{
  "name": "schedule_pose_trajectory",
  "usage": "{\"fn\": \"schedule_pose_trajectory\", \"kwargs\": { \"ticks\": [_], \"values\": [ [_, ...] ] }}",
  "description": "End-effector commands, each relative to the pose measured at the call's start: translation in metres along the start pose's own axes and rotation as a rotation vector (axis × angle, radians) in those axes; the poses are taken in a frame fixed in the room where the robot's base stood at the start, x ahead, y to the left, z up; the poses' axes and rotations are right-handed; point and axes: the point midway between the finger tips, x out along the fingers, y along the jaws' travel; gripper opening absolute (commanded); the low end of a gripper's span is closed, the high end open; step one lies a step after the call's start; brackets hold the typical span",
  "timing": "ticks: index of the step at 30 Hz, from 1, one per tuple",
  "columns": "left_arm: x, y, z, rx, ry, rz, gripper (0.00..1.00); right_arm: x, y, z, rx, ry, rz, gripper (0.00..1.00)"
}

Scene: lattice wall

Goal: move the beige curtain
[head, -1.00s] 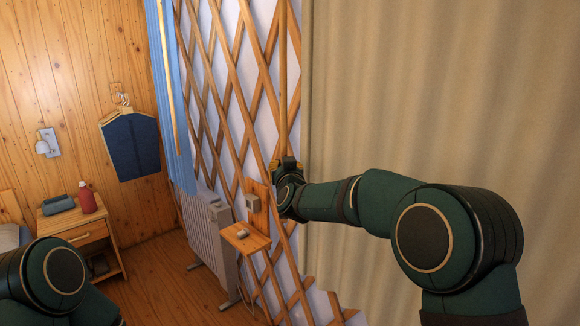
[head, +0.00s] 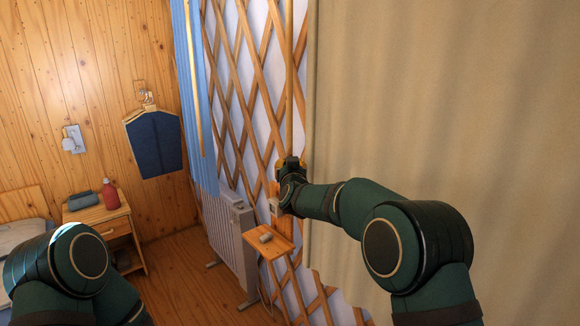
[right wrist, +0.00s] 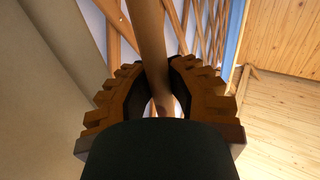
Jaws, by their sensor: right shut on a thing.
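The beige curtain (head: 440,110) hangs across the right half of the head view, its left edge beside a thin wooden rod (head: 289,90). It also shows at the left of the right wrist view (right wrist: 35,90). My right gripper (head: 290,164) is shut on the rod, just left of the curtain's edge. In the right wrist view the rod (right wrist: 148,45) runs between the two fingers (right wrist: 160,85). How the rod joins the curtain is not visible. My left gripper is out of view; only part of my left arm shows.
Left of the curtain is a lattice wall (head: 237,90) with a small wooden shelf (head: 268,243) and a white radiator (head: 232,240). A blue curtain (head: 190,100) hangs further left.

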Motion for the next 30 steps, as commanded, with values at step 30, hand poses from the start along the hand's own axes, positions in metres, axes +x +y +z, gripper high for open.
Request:
{"fn": "schedule_pose_trajectory", "kwargs": {
  "ticks": [30],
  "values": [
    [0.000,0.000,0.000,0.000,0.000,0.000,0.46,-0.077,-0.002,-0.001,0.000,-0.001,-0.005,0.33]
  ]
}}
